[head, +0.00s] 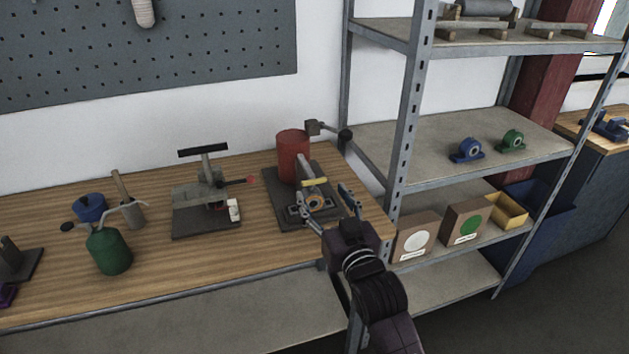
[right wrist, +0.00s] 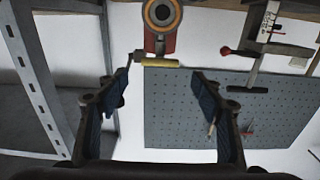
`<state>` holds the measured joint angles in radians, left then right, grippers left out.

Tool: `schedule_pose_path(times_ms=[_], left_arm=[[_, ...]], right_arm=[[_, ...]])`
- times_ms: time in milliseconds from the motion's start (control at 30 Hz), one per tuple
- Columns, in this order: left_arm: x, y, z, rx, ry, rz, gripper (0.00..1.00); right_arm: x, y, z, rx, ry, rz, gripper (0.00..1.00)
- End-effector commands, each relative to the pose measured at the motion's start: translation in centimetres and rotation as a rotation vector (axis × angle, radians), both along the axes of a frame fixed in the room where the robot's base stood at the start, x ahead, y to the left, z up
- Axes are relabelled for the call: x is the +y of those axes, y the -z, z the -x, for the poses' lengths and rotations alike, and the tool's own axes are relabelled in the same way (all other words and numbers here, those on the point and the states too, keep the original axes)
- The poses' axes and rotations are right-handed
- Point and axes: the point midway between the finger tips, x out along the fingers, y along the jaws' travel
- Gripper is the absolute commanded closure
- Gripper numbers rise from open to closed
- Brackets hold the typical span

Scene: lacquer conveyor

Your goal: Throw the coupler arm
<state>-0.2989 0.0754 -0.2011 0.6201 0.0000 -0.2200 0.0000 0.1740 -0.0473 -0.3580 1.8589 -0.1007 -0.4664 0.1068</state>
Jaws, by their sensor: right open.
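The device I take for the coupler stands on a dark base plate (head: 290,222) at the right end of the wooden bench. It has a red cylinder (head: 293,157), a grey arm with a yellow grip (head: 315,182), and an orange-ringed round part. In the right wrist view the yellow grip (right wrist: 160,63) lies crosswise just beyond the fingertips, below the ringed part (right wrist: 162,12). My right gripper (head: 322,192) is open and empty in front of the device; it also shows in the right wrist view (right wrist: 150,80). Contact with the grip cannot be told. My left gripper is out of view.
A grey T-handled press (head: 203,190) and a green canister (head: 108,250) stand to the left. A metal shelf upright (head: 408,110) rises close on the right. Bare bench lies in front.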

Motion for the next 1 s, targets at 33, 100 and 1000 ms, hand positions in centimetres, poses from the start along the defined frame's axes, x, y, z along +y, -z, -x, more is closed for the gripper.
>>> schedule_pose_path(times_ms=[33, 100, 1000], left_arm=[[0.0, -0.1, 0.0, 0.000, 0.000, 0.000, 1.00], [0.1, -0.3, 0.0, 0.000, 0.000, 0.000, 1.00], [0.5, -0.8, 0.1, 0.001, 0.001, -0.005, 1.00]], right_arm=[[0.2, -0.1, -0.6, 0.001, 0.000, 0.000, 0.39], [0.4, -0.1, -1.5, 0.001, 0.001, 0.000, 0.39], [2.1, 0.1, -6.7, 0.004, 0.000, 0.001, 0.47]])
